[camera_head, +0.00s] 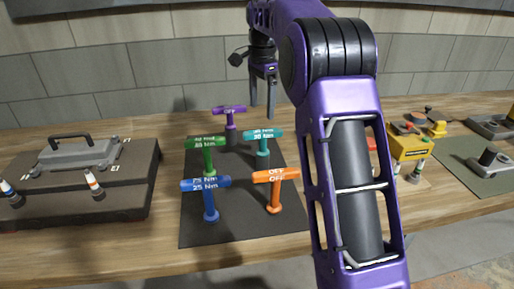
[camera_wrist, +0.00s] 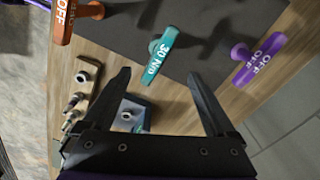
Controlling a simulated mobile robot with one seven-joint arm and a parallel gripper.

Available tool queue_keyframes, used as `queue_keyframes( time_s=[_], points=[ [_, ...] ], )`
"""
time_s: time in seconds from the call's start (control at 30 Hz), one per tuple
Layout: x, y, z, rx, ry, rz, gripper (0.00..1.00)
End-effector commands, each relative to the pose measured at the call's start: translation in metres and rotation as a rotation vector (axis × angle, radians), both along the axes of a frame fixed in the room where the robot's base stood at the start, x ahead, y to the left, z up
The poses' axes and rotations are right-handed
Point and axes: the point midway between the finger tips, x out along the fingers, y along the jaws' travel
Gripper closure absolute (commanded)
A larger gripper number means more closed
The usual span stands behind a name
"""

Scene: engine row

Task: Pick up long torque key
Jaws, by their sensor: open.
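Several T-handled torque keys stand upright on a dark mat (camera_head: 235,228). They are a purple one marked OFF (camera_head: 230,111), a green one (camera_head: 207,143), a teal one marked 30 Nm (camera_head: 263,135), a blue one marked 25 Nm (camera_head: 206,184) and an orange one marked OFF (camera_head: 276,176). I cannot tell which is the long one. My gripper (camera_head: 264,95) is open and empty, above the back right of the mat. In the wrist view my gripper (camera_wrist: 158,76) has the teal key (camera_wrist: 160,50) showing ahead, between its fingertips, and the purple key (camera_wrist: 259,58) to the right.
A dark case (camera_head: 130,195) with a grey handled part (camera_head: 75,155) is at the left. At the right are a yellow block (camera_head: 412,147) and another mat (camera_head: 480,180). A tiled wall (camera_head: 150,85) stands behind the wooden bench (camera_head: 165,225). My arm hides part of the bench.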

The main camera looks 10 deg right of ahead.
Motion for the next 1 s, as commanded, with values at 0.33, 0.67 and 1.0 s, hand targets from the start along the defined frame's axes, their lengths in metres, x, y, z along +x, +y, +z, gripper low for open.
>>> queue_keyframes(
  time_s=[0.33, 0.67, 1.0],
  points=[
    [-0.001, -0.001, -0.078, -0.001, 0.003, -0.002, 0.09],
    [-0.001, -0.001, -0.109, -0.003, 0.002, -0.002, 0.09],
    [-0.002, -0.004, -0.154, -0.003, 0.002, -0.002, 0.09]
  ],
)
